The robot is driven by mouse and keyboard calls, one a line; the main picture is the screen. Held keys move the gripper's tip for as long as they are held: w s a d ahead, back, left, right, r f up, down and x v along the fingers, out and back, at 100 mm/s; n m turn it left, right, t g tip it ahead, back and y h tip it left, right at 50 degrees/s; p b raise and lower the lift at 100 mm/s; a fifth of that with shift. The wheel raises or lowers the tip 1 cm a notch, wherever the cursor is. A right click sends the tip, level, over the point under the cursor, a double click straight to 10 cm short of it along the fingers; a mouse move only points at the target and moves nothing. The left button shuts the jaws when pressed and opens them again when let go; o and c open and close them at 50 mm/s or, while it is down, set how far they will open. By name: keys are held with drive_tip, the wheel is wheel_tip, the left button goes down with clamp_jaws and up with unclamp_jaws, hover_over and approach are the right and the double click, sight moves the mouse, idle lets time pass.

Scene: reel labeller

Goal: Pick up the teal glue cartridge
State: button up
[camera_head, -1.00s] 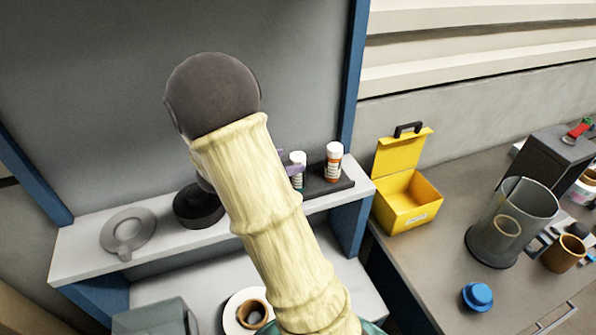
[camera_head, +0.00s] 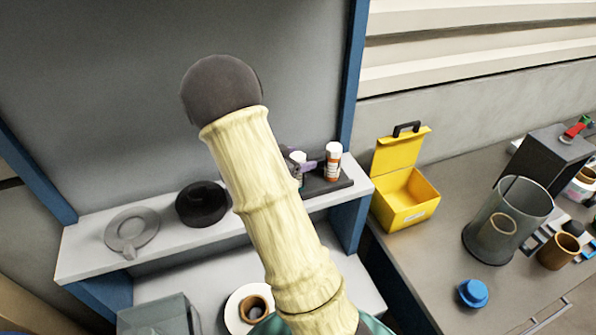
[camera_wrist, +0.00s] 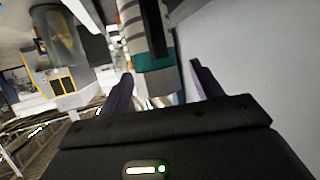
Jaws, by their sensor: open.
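The teal glue cartridge (camera_head: 298,156) stands on a dark tray on the shelf, largely hidden by my gripper and arm; its pale top shows. In the wrist view the cartridge (camera_wrist: 155,62) appears as a striped body with a teal band, lying between the two purple fingers. My gripper (camera_wrist: 161,76) is open, with a finger on either side of it; I cannot tell whether either touches it. In the head view a purple finger of my gripper (camera_head: 299,165) shows beside the cartridge.
A white-capped orange bottle (camera_head: 333,162) stands close to the right on the dark tray (camera_head: 325,187). A black round piece (camera_head: 202,204) and a grey disc (camera_head: 131,233) lie left on the shelf. A yellow box (camera_head: 406,195) stands right of the shelf.

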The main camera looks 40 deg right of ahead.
clamp_jaws()
drive_tip(key=shift+r, duration=0.15)
wheel_tip(320, 180, up, 10)
drive_tip(key=shift+f+b, duration=0.1)
drive_tip(key=shift+b, duration=0.75)
